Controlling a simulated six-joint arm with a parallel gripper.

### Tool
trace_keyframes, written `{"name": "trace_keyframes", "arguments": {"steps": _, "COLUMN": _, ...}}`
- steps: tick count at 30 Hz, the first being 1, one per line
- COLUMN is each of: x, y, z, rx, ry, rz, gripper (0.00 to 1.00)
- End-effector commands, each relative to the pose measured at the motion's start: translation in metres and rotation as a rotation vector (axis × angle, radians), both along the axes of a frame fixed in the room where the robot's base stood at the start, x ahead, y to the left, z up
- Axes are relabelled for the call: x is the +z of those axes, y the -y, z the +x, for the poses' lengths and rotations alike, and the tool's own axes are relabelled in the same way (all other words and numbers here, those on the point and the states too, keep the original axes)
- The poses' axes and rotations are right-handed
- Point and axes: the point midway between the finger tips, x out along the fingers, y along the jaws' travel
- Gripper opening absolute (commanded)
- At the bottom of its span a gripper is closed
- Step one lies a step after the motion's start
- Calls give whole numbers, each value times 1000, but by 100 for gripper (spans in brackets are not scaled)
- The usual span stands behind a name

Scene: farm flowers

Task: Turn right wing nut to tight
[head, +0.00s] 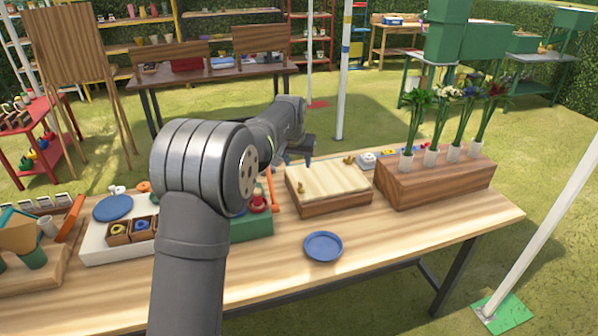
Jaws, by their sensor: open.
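A flower press (330,179) with a pale wooden top board and a darker base lies on the table at the centre. The right wing nut (349,160), small and brass, sits on the board near its far right edge. Another small brass wing nut (300,186) shows towards the left side of the board. My gripper (298,161) is open over the far left part of the press, left of the right wing nut and apart from it. My arm hides part of the area to the left of the press. The angle of each nut's wings is too small to tell.
A brown wooden block (435,183) holding several flower vases stands right of the press. A blue dish (323,246) lies in front. A green tray (252,228) with red and orange items is at left. The table's front right is clear.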

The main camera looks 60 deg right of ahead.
Motion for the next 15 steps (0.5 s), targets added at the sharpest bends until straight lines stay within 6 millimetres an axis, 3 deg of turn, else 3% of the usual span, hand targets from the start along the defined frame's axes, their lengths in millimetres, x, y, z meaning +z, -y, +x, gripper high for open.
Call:
{"name": "trace_keyframes", "arguments": {"steps": 6, "x": 23, "y": -9, "z": -2, "rx": 0, "ry": 0, "rz": -1, "gripper": 47}}
{"name": "trace_keyframes", "arguments": {"steps": 15, "x": 26, "y": -10, "z": -3, "rx": 0, "ry": 0, "rz": 1, "gripper": 47}}
